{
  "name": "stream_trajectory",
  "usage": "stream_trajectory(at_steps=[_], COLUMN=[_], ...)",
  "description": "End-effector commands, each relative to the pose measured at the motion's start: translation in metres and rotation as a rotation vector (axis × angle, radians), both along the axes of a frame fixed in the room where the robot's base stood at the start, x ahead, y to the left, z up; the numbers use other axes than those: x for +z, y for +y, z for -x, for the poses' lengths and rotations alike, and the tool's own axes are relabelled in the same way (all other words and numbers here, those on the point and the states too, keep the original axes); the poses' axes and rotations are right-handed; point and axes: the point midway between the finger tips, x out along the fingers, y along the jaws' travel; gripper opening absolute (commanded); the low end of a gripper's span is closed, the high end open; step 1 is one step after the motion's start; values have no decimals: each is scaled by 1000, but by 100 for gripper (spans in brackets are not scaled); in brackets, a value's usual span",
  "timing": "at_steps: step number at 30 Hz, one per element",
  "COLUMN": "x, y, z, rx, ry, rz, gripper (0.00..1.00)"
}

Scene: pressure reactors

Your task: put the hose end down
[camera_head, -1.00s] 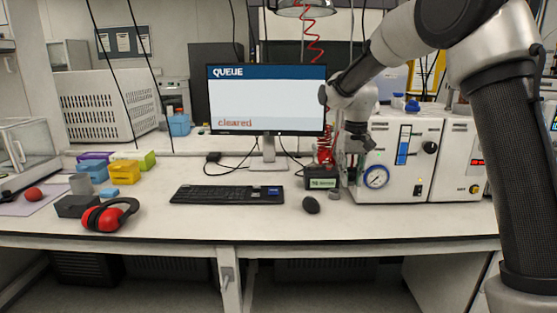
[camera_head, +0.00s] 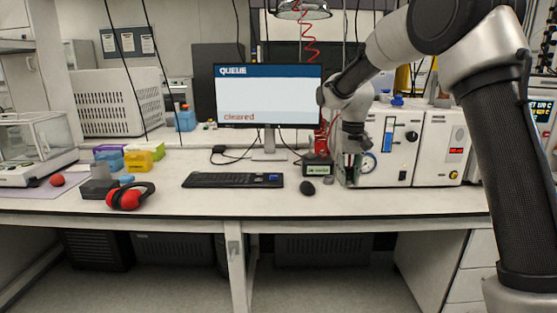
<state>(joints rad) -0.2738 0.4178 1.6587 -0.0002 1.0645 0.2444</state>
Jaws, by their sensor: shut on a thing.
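The red coiled hose (camera_head: 309,47) hangs from above, passes behind the monitor and shows again as red coils (camera_head: 320,141) just left of my gripper. My gripper (camera_head: 349,178) points down low over the bench, in front of the left side of the white reactor unit. It is shut on the hose end, which is too small and too covered by the fingers to make out. I cannot tell whether the hose end touches the bench.
A white reactor unit (camera_head: 394,140) with a gauge stands right behind my gripper. A small black box with a green display (camera_head: 317,169), a mouse (camera_head: 307,188), a keyboard (camera_head: 233,180) and a monitor (camera_head: 268,97) are to the left. The bench front (camera_head: 400,200) is clear.

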Motion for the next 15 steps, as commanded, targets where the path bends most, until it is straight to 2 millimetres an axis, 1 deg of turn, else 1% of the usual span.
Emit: stream_trajectory(at_steps=[4, 8, 14, 15], x=[-20, -42, -84, -95], y=[0, -4, -18, -21], z=[-4, -3, 7, 10], rx=[23, 35, 42, 41], ry=[3, 4, 5, 6], rz=[1, 1, 1, 1], gripper=[0, 0, 0, 0])
